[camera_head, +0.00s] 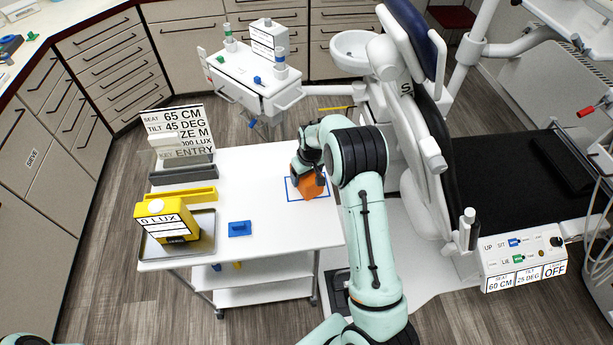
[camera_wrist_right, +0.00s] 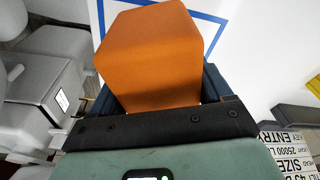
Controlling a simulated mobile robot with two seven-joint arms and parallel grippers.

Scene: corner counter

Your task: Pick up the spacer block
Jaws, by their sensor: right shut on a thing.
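The spacer block appears to be the orange block (camera_head: 308,188), at the blue square outline (camera_head: 291,192) on the right part of the white table top. My right gripper (camera_head: 306,174) comes down over it and is shut on it. In the right wrist view the orange block (camera_wrist_right: 150,55) sits between the two dark fingers of the right gripper (camera_wrist_right: 157,90), with part of the blue outline behind it. I cannot tell whether the block touches the table. My left gripper is not in view.
On the white table (camera_head: 255,162) stand a yellow box (camera_head: 165,225) on a metal tray (camera_head: 205,240), a blue block (camera_head: 240,229), a yellow holder (camera_head: 185,195), a grey holder (camera_head: 183,174) and sign cards (camera_head: 185,128). A dental chair (camera_head: 480,160) stands close on the right.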

